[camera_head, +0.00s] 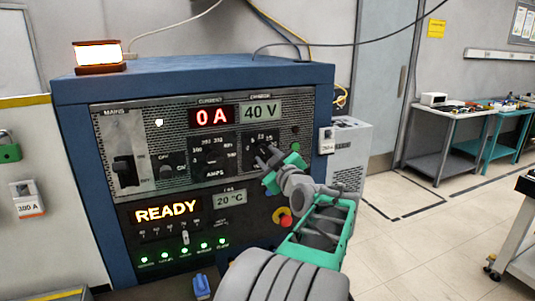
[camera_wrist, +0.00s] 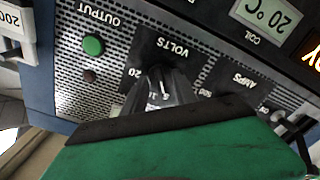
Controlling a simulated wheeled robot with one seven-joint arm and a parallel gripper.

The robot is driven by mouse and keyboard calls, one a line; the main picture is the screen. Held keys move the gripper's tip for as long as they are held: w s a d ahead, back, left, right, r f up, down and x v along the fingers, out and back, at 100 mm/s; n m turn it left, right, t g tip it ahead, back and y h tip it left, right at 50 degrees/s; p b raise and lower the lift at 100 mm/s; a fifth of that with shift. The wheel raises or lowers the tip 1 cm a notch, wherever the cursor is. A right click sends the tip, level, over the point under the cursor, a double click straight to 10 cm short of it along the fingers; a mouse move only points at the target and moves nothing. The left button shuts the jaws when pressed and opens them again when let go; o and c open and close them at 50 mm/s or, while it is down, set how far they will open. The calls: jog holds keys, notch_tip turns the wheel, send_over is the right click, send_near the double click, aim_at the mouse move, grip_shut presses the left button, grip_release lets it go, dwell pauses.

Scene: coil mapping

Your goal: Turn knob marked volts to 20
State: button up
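The volts knob (camera_wrist: 164,82) is dark with a pale pointer mark. It sits under the VOLTS label in the wrist view, which shows the panel upside down. A "20" mark is printed beside it. My gripper (camera_head: 264,152) is at this knob, at the right of the panel in the head view, and mostly hides it there. In the wrist view dark finger shapes lie close around the knob; whether they grip it is unclear. The volts display (camera_head: 261,110) reads 40 V. The current display (camera_head: 211,116) reads 0 A.
The amps knob (camera_head: 214,154) is left of my gripper. A green button (camera_wrist: 93,45) is on the panel near the volts knob. A READY display (camera_head: 167,213) glows at lower left.

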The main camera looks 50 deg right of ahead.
jog(key=shift+w, duration=0.1)
grip_shut()
dwell(0.3)
